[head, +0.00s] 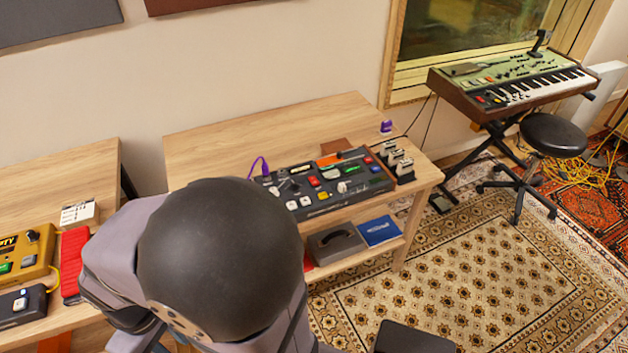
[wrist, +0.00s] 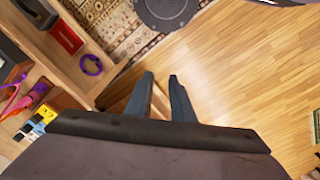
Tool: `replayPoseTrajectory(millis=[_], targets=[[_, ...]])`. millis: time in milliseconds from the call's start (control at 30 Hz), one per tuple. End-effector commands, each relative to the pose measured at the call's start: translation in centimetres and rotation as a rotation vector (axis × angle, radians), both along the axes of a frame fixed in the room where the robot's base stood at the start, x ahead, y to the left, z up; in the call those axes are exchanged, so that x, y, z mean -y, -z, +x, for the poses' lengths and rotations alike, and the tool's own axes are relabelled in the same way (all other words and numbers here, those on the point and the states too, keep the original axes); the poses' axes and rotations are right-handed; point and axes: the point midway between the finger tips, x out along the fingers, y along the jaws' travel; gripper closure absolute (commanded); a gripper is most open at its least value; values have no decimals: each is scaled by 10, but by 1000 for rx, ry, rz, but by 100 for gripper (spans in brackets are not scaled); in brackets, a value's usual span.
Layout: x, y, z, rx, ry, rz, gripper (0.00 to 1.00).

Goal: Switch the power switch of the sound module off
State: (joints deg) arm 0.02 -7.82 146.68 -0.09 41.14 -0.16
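A dark module (head: 328,184) with coloured buttons, white square keys and small levers lies on the middle wooden table in the head view; it is probably the sound module. Its power switch cannot be told apart at this size. My arm covers part of its near left side. My gripper (wrist: 164,82) shows in the wrist view, with its two dark fingers apart and nothing between them. It points down past a wooden table edge, towards the wood floor. In the head view the gripper is hidden behind my arm.
The middle table (head: 215,145) has clear room at its back left. A purple cable (head: 260,166) and several small upright items (head: 397,160) flank the module. A yellow device (head: 25,255) stands on the left table. A keyboard (head: 515,78) and black stool (head: 553,134) stand right.

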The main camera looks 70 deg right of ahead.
Motion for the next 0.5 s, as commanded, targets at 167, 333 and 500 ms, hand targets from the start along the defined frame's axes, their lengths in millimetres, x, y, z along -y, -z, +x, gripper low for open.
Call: replayPoseTrajectory(millis=[167, 333, 500], targets=[[7, 2, 0, 0, 34, 0, 100], [29, 8, -3, -6, 133, 0, 100], [62, 24, -17, -44, 298, 7, 100]])
